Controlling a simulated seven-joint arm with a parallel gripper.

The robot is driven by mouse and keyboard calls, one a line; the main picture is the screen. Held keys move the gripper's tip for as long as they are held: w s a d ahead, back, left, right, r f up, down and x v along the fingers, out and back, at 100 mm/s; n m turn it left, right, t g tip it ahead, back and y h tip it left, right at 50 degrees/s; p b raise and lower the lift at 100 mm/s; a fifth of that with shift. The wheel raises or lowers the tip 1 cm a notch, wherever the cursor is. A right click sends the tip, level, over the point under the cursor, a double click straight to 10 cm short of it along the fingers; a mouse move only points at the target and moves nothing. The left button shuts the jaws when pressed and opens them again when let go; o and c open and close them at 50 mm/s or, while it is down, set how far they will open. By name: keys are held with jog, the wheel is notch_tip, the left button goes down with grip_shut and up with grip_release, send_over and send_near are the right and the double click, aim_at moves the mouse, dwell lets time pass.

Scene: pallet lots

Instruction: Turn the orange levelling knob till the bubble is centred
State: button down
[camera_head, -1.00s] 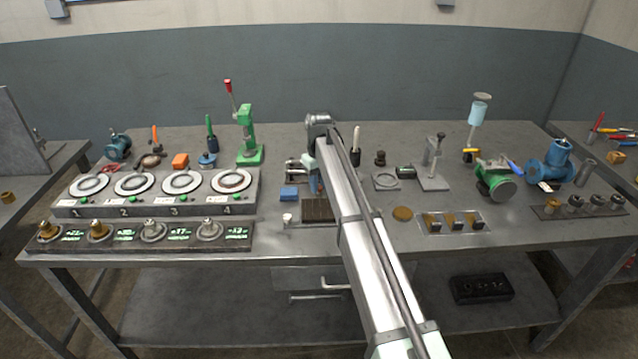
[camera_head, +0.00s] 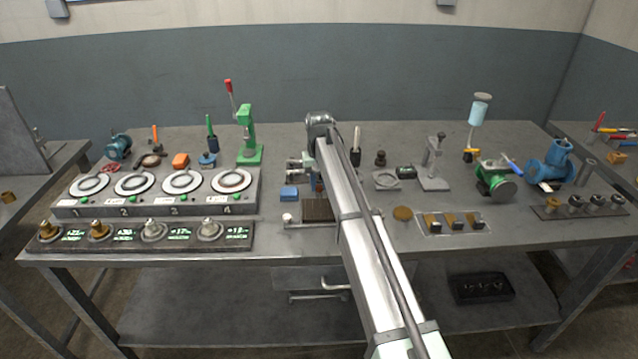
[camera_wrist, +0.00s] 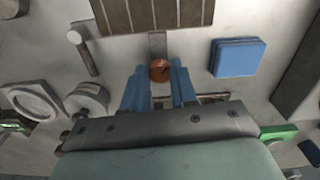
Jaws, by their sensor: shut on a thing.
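The orange-brown knob (camera_wrist: 159,70) shows in the wrist view between the two blue fingers of my gripper (camera_wrist: 160,78). The fingers are shut on its sides, and its top face shows a darker mark. A narrow grey strip runs from the knob to a brown ribbed plate (camera_wrist: 150,14), which also shows in the head view (camera_head: 318,210). I cannot make out the bubble in either view.
A blue block (camera_wrist: 237,57) lies right of the knob in the wrist view. A white-capped rod (camera_wrist: 83,50) and a round metal part (camera_wrist: 87,98) are on the left. In the head view, numbered dials (camera_head: 158,207) stand left and a row of brown pieces (camera_head: 424,228) lies right.

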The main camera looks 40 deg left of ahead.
aim_at(319, 187)
jog(key=c, duration=0.9)
grip_release()
notch_tip(319, 187, up, 14)
jog(key=shift+f, duration=0.1)
dwell(0.4)
